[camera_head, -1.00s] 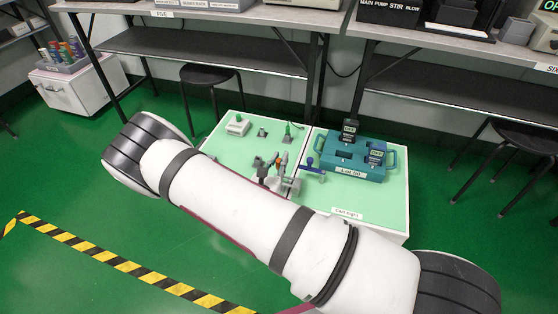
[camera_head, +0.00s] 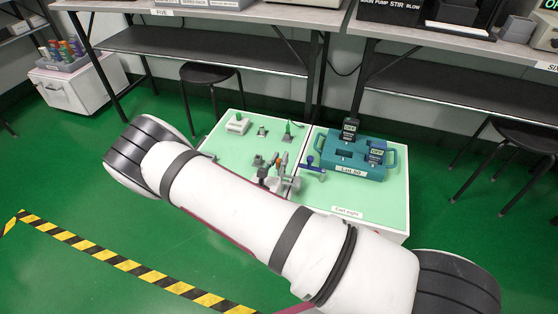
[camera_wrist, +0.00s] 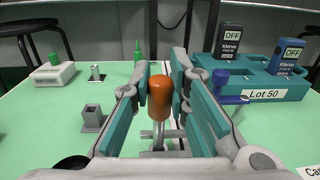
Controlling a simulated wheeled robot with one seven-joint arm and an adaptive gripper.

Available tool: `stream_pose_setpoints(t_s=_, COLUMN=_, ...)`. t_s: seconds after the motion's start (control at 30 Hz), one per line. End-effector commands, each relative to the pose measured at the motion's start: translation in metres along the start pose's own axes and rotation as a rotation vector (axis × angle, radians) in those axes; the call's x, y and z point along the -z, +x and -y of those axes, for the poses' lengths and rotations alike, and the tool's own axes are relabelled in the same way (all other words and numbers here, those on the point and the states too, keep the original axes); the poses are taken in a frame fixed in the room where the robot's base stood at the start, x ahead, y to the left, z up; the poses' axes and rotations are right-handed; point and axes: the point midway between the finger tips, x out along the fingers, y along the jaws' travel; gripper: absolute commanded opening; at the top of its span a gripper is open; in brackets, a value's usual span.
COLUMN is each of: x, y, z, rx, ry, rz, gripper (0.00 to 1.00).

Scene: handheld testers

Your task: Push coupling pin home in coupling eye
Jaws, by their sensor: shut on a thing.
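An orange rounded handle (camera_wrist: 160,98), which looks like the head of the coupling pin, stands upright between the two teal-padded fingers of my gripper (camera_wrist: 167,80). My gripper is shut on it. Grey metal parts (camera_wrist: 160,133) show below the handle. I cannot tell whether they belong to the coupling eye, nor how deep the pin sits. In the head view the orange handle (camera_head: 278,164) shows small beside my gripper (camera_head: 288,170), over the middle of the green-topped cart. My own arm hides part of the area in front.
Right of my gripper stands a blue-knobbed part (camera_wrist: 222,78), then a teal carrier (camera_wrist: 262,84) marked Lot 50 with testers reading OFF. To the left are a grey square socket (camera_wrist: 93,117) and a white box (camera_wrist: 54,75) with a green knob. The cart's front right is clear (camera_head: 350,200).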

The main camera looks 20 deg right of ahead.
Motion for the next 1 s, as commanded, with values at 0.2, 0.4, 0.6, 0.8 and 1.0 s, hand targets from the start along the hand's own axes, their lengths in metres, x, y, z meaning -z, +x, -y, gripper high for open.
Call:
stream_pose_setpoints(t_s=0.2, x=0.005, y=0.000, z=0.000, rx=0.000, ry=0.000, rz=0.000, gripper=0.00)
stream_pose_setpoints(t_s=0.4, x=0.009, y=0.000, z=0.000, rx=0.000, ry=0.000, rz=0.000, gripper=0.00)
stream_pose_setpoints(t_s=0.6, x=0.013, y=0.000, z=0.000, rx=0.000, ry=0.000, rz=0.000, gripper=0.00)
stream_pose_setpoints(t_s=0.8, x=0.017, y=0.000, z=0.000, rx=0.000, ry=-0.001, rz=0.000, gripper=0.00)
stream_pose_setpoints(t_s=1.0, x=0.021, y=0.000, z=0.000, rx=0.000, ry=-0.001, rz=0.000, gripper=0.00)
